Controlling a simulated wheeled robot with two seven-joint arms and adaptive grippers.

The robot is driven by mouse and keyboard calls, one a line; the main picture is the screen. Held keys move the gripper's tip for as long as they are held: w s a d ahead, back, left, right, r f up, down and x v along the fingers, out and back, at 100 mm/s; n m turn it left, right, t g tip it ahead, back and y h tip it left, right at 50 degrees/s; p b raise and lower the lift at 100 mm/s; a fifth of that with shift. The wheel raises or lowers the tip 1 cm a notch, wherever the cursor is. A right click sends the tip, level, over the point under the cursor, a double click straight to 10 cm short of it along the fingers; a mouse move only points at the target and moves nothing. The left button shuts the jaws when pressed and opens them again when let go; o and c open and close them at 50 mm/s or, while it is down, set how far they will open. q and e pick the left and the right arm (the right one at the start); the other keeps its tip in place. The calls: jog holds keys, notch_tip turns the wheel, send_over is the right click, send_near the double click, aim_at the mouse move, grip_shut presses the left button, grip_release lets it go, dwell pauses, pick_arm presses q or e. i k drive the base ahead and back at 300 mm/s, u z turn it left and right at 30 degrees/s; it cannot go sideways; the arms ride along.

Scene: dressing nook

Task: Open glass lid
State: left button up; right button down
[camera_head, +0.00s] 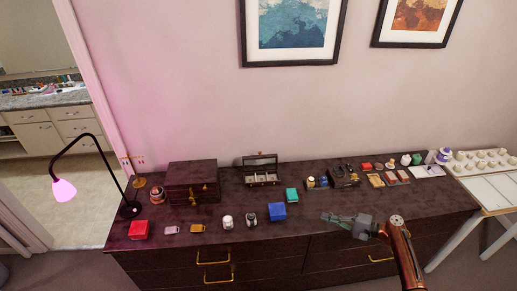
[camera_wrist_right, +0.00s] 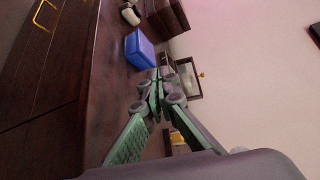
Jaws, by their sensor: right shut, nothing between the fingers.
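A small dark box (camera_head: 263,181) with light compartments stands at the back middle of the dresser. Its framed glass lid (camera_head: 260,160) stands raised at the back of the box, and the compartments show in front of it. In the right wrist view the framed glass lid (camera_wrist_right: 187,79) is partly hidden behind my fingers. My right gripper (camera_head: 324,216) is over the dresser's front part, to the right of and nearer than the box, apart from it. Its fingers are shut and empty; they also show in the right wrist view (camera_wrist_right: 154,82). My left gripper is out of view.
A dark wooden chest (camera_head: 191,176) is to the left. Watches, small boxes and a black lamp (camera_head: 130,209) line the dresser (camera_head: 230,242).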

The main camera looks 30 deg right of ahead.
aim_at(260, 157)
jog(key=i, duration=1.05)
jog(key=z, duration=0.05)
